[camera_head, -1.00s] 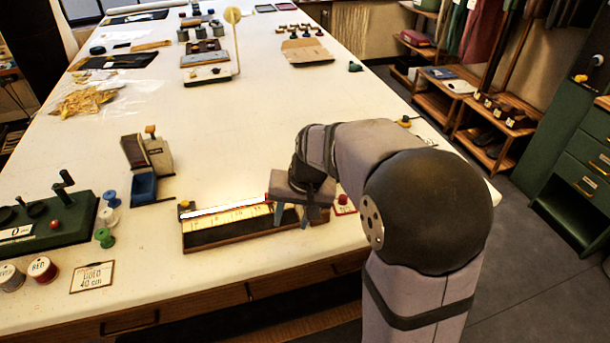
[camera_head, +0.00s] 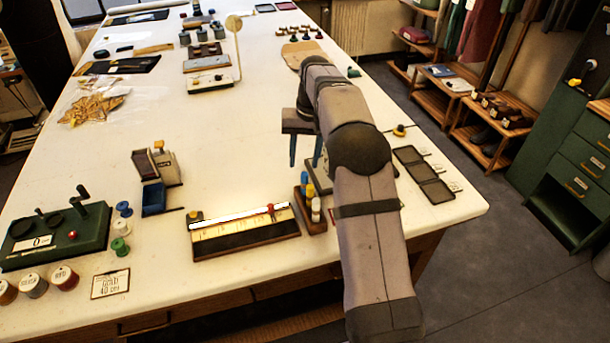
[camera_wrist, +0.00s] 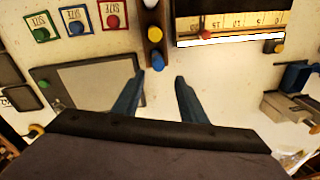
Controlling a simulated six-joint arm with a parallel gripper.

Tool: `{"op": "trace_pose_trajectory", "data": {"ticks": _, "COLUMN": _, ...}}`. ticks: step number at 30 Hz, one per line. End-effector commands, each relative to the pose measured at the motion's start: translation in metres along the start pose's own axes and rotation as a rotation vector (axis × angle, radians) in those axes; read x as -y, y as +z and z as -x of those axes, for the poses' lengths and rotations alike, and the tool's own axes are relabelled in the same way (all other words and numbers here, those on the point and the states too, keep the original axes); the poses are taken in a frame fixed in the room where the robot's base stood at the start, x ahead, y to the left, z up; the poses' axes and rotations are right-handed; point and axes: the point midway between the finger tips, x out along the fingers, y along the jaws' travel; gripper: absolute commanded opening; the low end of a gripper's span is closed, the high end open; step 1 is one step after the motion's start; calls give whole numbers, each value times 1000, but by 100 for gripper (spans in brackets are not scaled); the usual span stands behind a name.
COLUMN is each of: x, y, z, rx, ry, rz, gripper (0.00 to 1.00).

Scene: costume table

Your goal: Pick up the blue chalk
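The blue chalk (camera_head: 304,178) stands at the far end of a narrow wooden holder (camera_head: 318,227), with a yellow chalk (camera_head: 309,190) and a white chalk (camera_head: 316,210) in the same row. In the wrist view the blue chalk (camera_wrist: 158,61) is the nearest of the row, just beyond and between my fingertips. My gripper (camera_head: 305,165) is open and empty, its two blue fingers pointing down on the far side of the holder. The open fingers also show in the wrist view (camera_wrist: 160,78). My arm partly hides the holder's right side.
A measuring board (camera_head: 245,238) with a white strip lies just left of the holder. A grey flat pad (camera_wrist: 95,85) and several coloured size cards (camera_wrist: 76,20) lie on its other side. A blue-based device (camera_head: 155,180) stands further left. The table's middle is clear.

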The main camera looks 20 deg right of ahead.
Motion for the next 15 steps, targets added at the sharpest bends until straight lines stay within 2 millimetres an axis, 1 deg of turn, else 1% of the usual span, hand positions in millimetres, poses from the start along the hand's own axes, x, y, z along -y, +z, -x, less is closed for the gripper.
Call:
{"op": "trace_pose_trajectory", "data": {"ticks": 3, "x": 3, "y": 9, "z": 2, "rx": 38, "ry": 68, "rz": -3, "gripper": 38}}
{"op": "trace_pose_trajectory", "data": {"ticks": 8, "x": 2, "y": 12, "z": 3, "rx": 51, "ry": 97, "rz": -10, "gripper": 38}}
{"op": "trace_pose_trajectory", "data": {"ticks": 11, "x": 2, "y": 13, "z": 0, "rx": 51, "ry": 97, "rz": -11, "gripper": 38}}
{"op": "trace_pose_trajectory", "data": {"ticks": 15, "x": 1, "y": 14, "z": -10, "rx": 52, "ry": 96, "rz": -11, "gripper": 38}}
